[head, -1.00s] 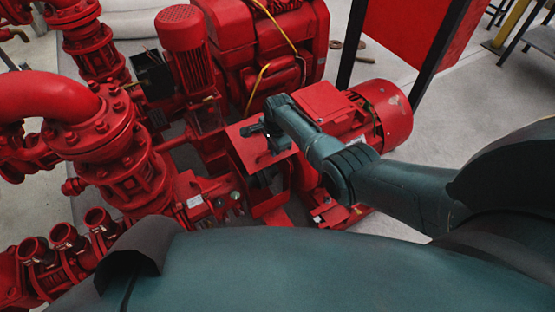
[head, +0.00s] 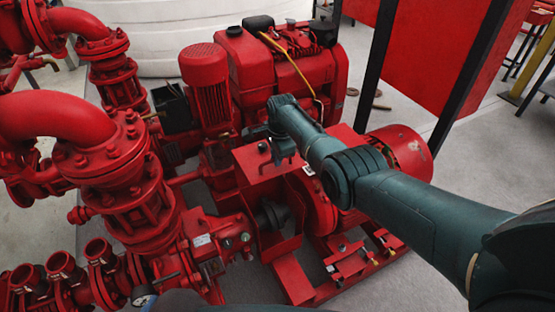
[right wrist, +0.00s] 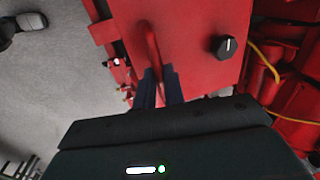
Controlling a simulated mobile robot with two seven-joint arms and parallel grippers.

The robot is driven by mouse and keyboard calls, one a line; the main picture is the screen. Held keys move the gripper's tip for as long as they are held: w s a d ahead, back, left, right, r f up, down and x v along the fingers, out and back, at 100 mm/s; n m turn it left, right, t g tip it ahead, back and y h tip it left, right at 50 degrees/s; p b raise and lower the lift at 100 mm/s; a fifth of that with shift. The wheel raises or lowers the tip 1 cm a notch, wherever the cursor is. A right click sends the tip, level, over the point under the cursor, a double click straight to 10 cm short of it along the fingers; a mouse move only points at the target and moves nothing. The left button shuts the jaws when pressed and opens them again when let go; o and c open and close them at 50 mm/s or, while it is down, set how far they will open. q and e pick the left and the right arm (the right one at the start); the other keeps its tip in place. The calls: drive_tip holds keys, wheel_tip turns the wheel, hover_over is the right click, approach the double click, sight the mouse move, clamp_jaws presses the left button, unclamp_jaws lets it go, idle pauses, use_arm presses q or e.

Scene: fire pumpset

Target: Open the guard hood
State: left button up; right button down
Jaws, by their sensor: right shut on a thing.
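The guard hood (head: 255,172) is a red sheet-metal cover in the middle of the head view. Its top plate carries a black knob and is tilted up, with the space below it open and a dark shaft coupling (head: 272,216) showing there. My right gripper (head: 284,150) is at the hood's upper side. In the right wrist view its fingers (right wrist: 160,88) are shut on the hood's red handle (right wrist: 152,45); the black knob (right wrist: 227,46) stands beside it on the red plate. My left gripper is not in view.
A red vertical motor (head: 208,85) and red engine (head: 285,70) stand behind the hood. Red pipes and flanges (head: 125,180) crowd the left. A red motor (head: 400,150) lies under my right arm. A red panel on black posts (head: 475,85) stands at the back right.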

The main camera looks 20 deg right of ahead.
drive_tip(key=shift+f, duration=0.2)
drive_tip(key=c, duration=1.8)
unclamp_jaws()
drive_tip(key=shift+f, duration=0.1)
drive_tip(key=o, duration=0.3)
drive_tip(key=shift+w+r, duration=0.1)
drive_tip(key=shift+r, duration=0.1)
